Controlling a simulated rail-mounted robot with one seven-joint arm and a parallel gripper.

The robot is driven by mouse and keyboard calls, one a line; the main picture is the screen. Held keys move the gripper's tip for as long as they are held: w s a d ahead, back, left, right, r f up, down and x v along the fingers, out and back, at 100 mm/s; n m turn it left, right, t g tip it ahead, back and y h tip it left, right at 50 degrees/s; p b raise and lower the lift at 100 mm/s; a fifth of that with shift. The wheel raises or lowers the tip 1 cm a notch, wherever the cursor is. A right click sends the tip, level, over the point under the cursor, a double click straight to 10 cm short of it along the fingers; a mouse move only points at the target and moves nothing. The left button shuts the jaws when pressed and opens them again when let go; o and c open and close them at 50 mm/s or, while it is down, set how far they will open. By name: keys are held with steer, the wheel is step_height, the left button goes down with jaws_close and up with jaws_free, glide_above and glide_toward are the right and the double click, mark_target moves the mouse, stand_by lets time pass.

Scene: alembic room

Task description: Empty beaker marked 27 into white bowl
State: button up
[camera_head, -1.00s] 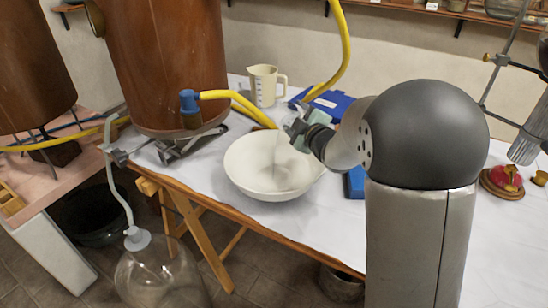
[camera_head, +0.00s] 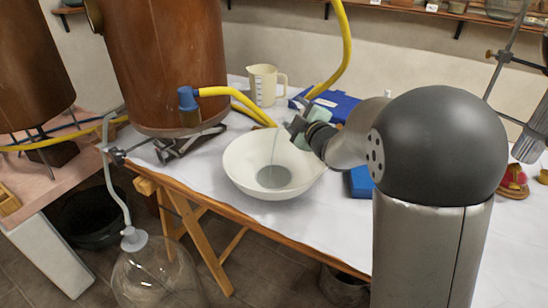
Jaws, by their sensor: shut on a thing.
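The white bowl (camera_head: 240,172) stands on the white-covered table near its front edge. My gripper (camera_head: 299,126) is above the bowl's right rim, shut, with its far side partly hidden by my arm. A clear glass thing at the gripper, likely the beaker, is hard to make out; no mark 27 can be read. A thin line runs down from the gripper side into the bowl; I cannot tell whether it is a stream or a glass edge. A round grey patch (camera_head: 273,177), looking like liquid, lies in the bowl's bottom.
A cream measuring jug (camera_head: 263,86) stands behind the bowl. A copper vessel (camera_head: 165,60) with a yellow hose (camera_head: 235,95) is close on the left. Blue objects (camera_head: 335,103) lie behind the gripper. A glass flask (camera_head: 155,275) stands low at front left.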

steer(key=shift+s+a+r+n+t+y+b, duration=0.15)
steer(key=shift+r+n+t+b, duration=0.35)
steer(key=shift+b, duration=1.3)
steer(key=shift+s+r+n+t+y+b, duration=0.25)
steer(key=shift+n+b, duration=0.45)
steer(key=shift+b, duration=1.1)
steer(key=shift+w+r+n+b, duration=0.15)
steer(key=shift+n+b, duration=0.25)
steer(key=shift+b, duration=0.9)
steer(key=shift+a+r+n+b, duration=0.1)
steer(key=shift+r+n+b, duration=0.3)
steer(key=shift+b, duration=0.6)
steer(key=shift+t+b, duration=0.25)
steer(key=shift+b, duration=0.4)
steer(key=shift+s+r, duration=0.1)
steer(key=shift+s, duration=0.1)
